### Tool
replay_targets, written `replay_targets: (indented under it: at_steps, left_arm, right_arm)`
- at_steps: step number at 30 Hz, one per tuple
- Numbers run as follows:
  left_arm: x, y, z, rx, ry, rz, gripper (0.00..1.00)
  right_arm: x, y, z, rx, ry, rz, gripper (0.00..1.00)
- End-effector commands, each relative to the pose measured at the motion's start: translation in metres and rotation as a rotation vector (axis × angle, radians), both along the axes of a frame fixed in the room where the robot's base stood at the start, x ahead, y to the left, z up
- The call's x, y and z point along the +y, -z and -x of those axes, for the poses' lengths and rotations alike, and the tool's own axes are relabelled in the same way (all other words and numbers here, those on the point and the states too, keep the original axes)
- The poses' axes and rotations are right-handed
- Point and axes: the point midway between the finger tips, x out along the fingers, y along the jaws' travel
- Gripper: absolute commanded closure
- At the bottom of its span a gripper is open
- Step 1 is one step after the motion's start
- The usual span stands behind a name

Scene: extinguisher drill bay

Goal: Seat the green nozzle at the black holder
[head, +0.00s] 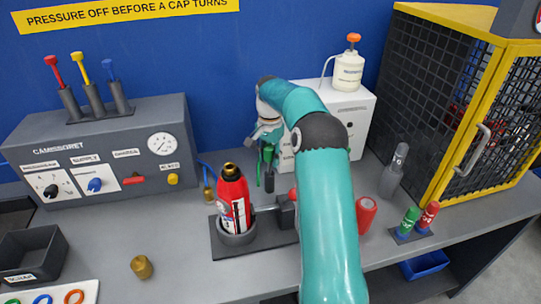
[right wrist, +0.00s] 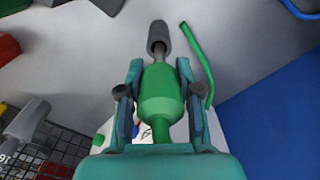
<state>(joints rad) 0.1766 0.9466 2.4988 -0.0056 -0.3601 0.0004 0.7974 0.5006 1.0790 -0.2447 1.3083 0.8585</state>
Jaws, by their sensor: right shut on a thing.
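My right gripper (head: 268,135) is at the back of the bench, in front of the white box, pointing down. It is shut on the green nozzle (right wrist: 162,92), which sits between both fingers in the right wrist view. The nozzle also shows below the gripper in the head view (head: 268,154). A dark grey cylinder (right wrist: 158,38) lies in line with the nozzle's far end; I cannot tell whether it is the nozzle's tip or a separate thing. A thin green strip (right wrist: 195,62) runs beside it. I cannot clearly identify the black holder. My left gripper is not in view.
A red extinguisher (head: 233,198) stands in a dark base (head: 225,248) left of my arm. A grey control panel (head: 100,150) is at the left, a yellow-framed mesh cage (head: 455,110) at the right. A grey upright part (head: 391,180) stands near the cage.

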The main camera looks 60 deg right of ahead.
Motion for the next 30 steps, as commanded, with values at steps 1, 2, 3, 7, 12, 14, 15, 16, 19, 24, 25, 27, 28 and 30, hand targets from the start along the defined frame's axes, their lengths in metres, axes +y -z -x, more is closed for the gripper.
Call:
replay_targets:
  at_steps: [1,2,3,7,12,14,15,16,19,24,25,27,28,30]
  left_arm:
    - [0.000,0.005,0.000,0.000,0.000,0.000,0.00]
    - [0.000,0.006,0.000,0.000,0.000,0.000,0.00]
    - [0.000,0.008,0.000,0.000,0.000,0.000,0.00]
    - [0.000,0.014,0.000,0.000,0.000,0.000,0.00]
    - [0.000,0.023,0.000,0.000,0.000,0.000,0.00]
    - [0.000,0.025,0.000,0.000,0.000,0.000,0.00]
    - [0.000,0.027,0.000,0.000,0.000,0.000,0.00]
    - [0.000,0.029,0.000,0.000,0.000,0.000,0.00]
    - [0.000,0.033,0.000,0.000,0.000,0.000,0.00]
    - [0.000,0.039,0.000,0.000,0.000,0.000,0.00]
    - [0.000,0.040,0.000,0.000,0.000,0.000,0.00]
    - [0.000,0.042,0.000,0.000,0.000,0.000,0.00]
    - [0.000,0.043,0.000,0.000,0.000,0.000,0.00]
    - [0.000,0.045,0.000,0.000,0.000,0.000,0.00]
  right_arm:
    - [0.000,0.005,0.000,0.000,0.000,0.000,1.00]
    - [0.000,0.007,0.000,0.000,0.000,0.000,1.00]
    - [0.000,0.009,0.000,0.000,0.000,0.000,1.00]
    - [0.000,0.015,0.000,0.000,-0.001,0.000,1.00]
    - [0.000,0.024,0.000,0.000,-0.001,0.000,1.00]
    - [0.000,0.027,0.000,0.000,-0.001,0.000,1.00]
    - [0.000,0.029,0.000,0.000,-0.001,0.000,1.00]
    - [0.001,0.030,0.000,0.000,-0.001,0.000,1.00]
    - [0.001,0.035,0.000,0.000,-0.001,0.000,1.00]
    - [0.001,0.043,-0.001,0.000,-0.001,0.000,1.00]
    - [0.001,0.044,-0.001,0.000,-0.001,0.000,1.00]
    - [0.001,0.048,-0.001,0.000,-0.001,0.000,1.00]
    - [0.001,0.049,-0.001,0.000,-0.001,0.000,1.00]
    - [0.001,0.053,-0.001,0.000,-0.001,0.000,1.00]
